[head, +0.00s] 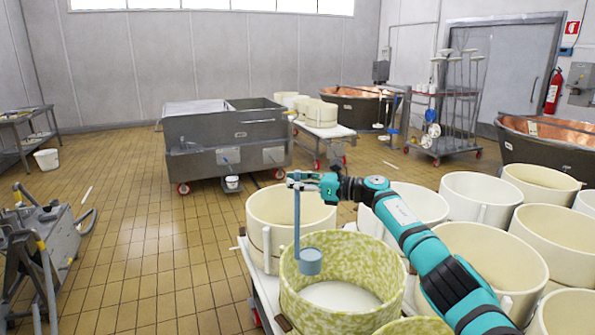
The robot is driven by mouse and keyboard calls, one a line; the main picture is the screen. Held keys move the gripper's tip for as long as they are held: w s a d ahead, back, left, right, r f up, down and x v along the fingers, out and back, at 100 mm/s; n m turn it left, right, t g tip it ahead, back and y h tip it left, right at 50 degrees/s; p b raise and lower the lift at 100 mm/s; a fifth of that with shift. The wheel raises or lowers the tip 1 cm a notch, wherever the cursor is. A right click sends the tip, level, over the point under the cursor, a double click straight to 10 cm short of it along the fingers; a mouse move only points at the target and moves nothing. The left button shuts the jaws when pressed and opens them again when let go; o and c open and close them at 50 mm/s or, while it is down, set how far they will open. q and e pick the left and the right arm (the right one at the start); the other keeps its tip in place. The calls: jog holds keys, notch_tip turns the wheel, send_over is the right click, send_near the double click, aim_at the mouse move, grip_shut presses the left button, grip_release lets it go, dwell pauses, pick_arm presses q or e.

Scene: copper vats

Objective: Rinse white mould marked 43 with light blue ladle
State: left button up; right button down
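My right gripper (300,181) is shut on the upper end of the light blue ladle's handle. The ladle (310,263) hangs upright, its cup in front of the far inner wall of a green-yellow mottled mould (290,300); how deep the cup sits is hard to tell. White moulds stand around it: one behind to the left (262,208), one behind my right arm (420,203), and several more to the right. I cannot read any number 43 on them. My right forearm hides parts of the moulds on the right. My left gripper is out of view.
The moulds stand close together on a low white trolley (262,292). A grey steel tank (225,140) on red wheels stands behind. Copper vats (357,108) and a tool rack (455,115) are at the back right.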

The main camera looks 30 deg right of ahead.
jog(key=shift+w+d+r, duration=0.45)
jog(key=shift+d+r, duration=0.25)
pick_arm(q)
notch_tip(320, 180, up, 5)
jog(key=p, duration=0.5)
pick_arm(e)
jog(key=s+a+f+n+h+b, duration=0.1)
jog(key=s+a+f+n+b, duration=0.1)
jog(key=s+a+f+n, duration=0.55)
jog(key=s+a+f+n+b, duration=0.1)
jog(key=s+a+f+n, duration=0.3)
jog(key=s+a+f, duration=0.7)
pick_arm(q)
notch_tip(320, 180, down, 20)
jog(key=b, duration=1.6)
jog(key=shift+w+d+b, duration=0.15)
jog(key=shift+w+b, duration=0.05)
jog(key=shift+b, duration=0.2)
pick_arm(e)
notch_tip(320, 180, down, 17)
jog(key=a+n+t, duration=0.1)
jog(key=a+n, duration=0.1)
jog(key=n, duration=0.5)
jog(key=shift+w+a+h, duration=0.15)
jog(key=shift+a+h, duration=0.15)
jog(key=shift+r, duration=0.1)
